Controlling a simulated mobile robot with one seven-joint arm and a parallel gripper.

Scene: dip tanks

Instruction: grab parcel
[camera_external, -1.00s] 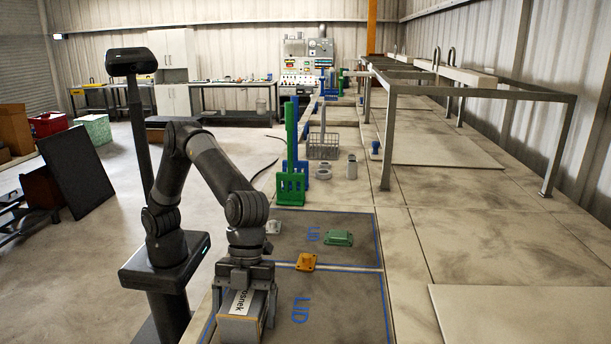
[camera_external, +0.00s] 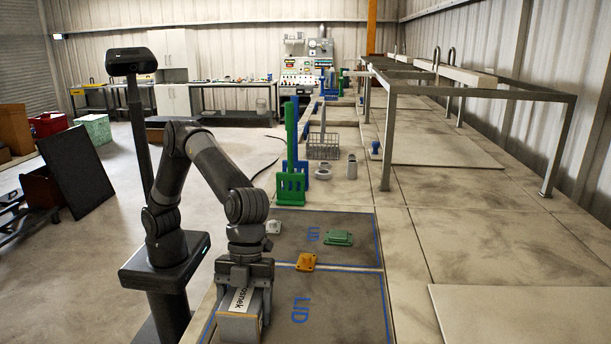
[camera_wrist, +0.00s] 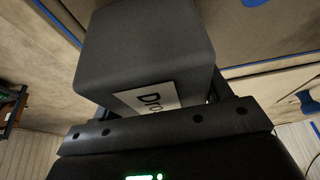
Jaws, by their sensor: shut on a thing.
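The parcel (camera_external: 238,325) is a grey box with a white label bearing black letters. It is at the bottom of the external view, over the near lid marked LID. My gripper (camera_external: 244,300) points down with its fingers on either side of the parcel, shut on it. In the wrist view the grey parcel (camera_wrist: 145,45) fills the upper middle, its label partly covered by my gripper's dark body. I cannot tell whether the parcel's underside touches the lid.
An orange block (camera_external: 306,262), a green block (camera_external: 338,238) and a small white block (camera_external: 273,227) sit near on the lids. Green (camera_external: 291,185) and blue upright racks stand beyond, near a wire basket (camera_external: 323,150). A metal frame (camera_external: 475,93) stands at right.

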